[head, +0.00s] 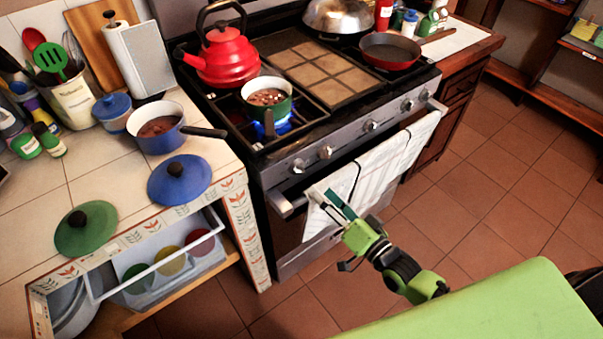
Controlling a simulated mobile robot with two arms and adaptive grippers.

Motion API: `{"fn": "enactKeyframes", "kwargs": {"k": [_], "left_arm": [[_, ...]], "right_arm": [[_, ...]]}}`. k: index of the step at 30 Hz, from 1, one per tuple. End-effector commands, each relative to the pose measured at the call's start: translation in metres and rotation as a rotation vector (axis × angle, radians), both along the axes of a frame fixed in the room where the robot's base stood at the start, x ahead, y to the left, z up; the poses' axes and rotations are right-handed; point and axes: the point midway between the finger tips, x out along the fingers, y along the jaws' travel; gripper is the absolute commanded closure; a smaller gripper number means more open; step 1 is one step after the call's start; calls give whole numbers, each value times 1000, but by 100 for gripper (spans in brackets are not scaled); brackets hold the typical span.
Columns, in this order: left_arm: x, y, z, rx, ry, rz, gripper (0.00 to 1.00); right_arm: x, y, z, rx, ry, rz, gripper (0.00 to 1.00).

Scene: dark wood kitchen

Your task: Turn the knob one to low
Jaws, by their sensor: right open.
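The stove's front panel has a row of silver knobs. The leftmost knob (298,166) is closest to the left end, and a second knob (326,152) is just right of it. More knobs (370,125) continue to the right. I cannot tell which is knob one or read any markings. A blue flame (284,125) burns under a green pot (267,98) on the front left burner. My right gripper (332,229) is open and empty, below the knobs, in front of the oven door and towel, touching no knob. My left gripper is out of view.
White towels (375,170) hang from the oven handle (284,205). A red kettle (222,57) and a red pan (390,51) stand on the stove. A blue pot (156,128) is on the left counter, above an open drawer (152,268). The tiled floor (480,190) at right is clear.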

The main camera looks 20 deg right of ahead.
Motion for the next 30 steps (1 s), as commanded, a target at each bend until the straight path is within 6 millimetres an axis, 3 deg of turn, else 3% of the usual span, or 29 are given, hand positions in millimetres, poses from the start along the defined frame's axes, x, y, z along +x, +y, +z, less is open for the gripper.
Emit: {"fn": "enactKeyframes", "kwargs": {"k": [6,12,26,30], "left_arm": [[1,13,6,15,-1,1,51],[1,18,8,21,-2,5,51],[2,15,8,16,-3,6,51],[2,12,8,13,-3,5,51]], "right_arm": [[45,16,3,0,-4,-1,51],[72,26,1,-2,-1,-1,51],[83,30,0,-2,1,0,51],[83,30,0,-2,1,0,87]]}}
